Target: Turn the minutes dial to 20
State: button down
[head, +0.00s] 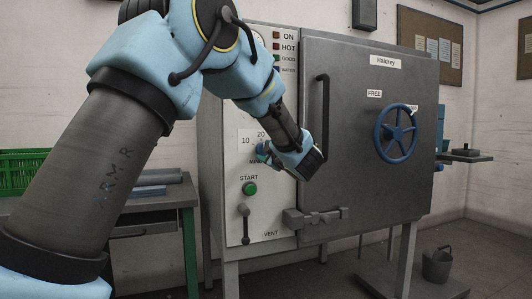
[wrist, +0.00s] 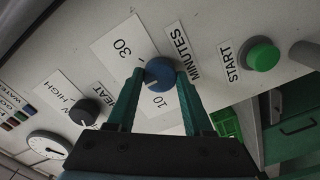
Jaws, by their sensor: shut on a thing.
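In the wrist view the dial (wrist: 161,72) is between my two green fingers, under the MINUTES label (wrist: 178,47). My gripper (wrist: 162,76) is shut on the dial, one finger on each side. A small pale mark on the dial's lower left edge faces the plate, roughly toward the 10 side; its exact reading is unclear. The 30 and 10 show in the wrist view; the 20 is hidden there, probably behind the left finger.
A green START button (head: 250,188) and a vent lever (head: 244,222) sit below the dial. The heat knob (wrist: 84,111) and a gauge (wrist: 48,147) are also on the panel. The grey door (head: 345,150) with its blue wheel (head: 396,134) and long handle (head: 322,125) stands right.

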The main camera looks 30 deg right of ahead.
jog(key=shift+c, duration=1.5)
grip_release()
jog(key=s+a, duration=0.1)
jog(key=s, duration=0.9)
jog(key=shift+s+a+b, duration=0.2)
jog(key=shift+s+b, duration=0.15)
jog(key=shift+s, duration=0.05)
